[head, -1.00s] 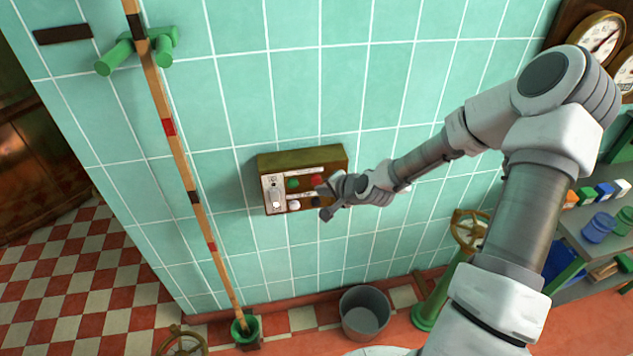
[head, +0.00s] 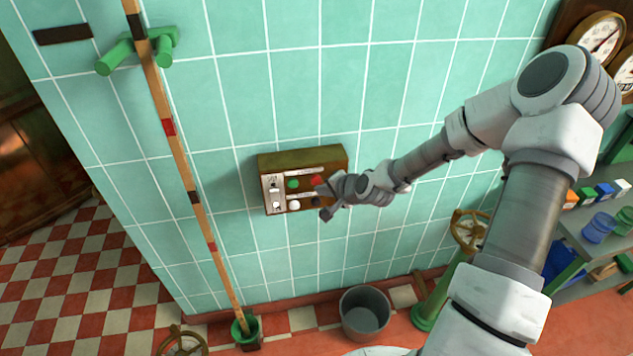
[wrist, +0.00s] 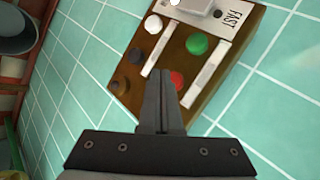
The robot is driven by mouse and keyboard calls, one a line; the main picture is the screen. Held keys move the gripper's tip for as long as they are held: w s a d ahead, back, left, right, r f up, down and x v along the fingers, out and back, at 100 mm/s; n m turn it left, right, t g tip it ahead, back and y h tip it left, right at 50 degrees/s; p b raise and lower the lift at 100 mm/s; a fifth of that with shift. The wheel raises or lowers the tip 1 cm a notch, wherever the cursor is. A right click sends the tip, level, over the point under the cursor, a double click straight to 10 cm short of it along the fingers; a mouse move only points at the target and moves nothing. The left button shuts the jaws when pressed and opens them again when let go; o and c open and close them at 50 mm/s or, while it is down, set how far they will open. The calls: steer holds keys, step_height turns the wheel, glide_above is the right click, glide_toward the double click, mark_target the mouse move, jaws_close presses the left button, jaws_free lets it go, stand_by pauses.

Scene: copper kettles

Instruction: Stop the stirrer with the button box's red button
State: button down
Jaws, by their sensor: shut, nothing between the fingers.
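The brass-brown button box (head: 300,160) is fixed to the tiled wall; it also fills the upper middle of the wrist view (wrist: 228,72). Its red button (head: 317,180) shows beside my fingertips, and in the wrist view the red button (wrist: 177,79) is partly hidden behind them. A green button (wrist: 197,44), a white button (wrist: 153,24) and a black button (wrist: 136,56) are on the same face. A switch plate marked FAST (wrist: 233,22) is at one end. My gripper (head: 325,200) is shut and empty, its tips (wrist: 160,75) at the red button; I cannot tell whether they touch. The stirrer is not identifiable.
A striped pole (head: 180,160) leans left of the box, its foot in a green cup (head: 243,329). A grey bucket (head: 365,313) and a green stand with a handwheel (head: 467,230) are below. Shelves with jars (head: 599,228) are at right. The wall around the box is clear.

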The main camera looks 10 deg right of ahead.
steer(key=shift+w, duration=0.1)
stand_by(0.5)
steer(key=shift+w, duration=0.35)
steer(key=shift+w, duration=0.45)
stand_by(0.8)
steer(key=shift+s, duration=0.9)
steer(key=shift+s, duration=0.1)
steer(key=s, duration=0.4)
steer(key=shift+s, duration=0.4)
stand_by(0.4)
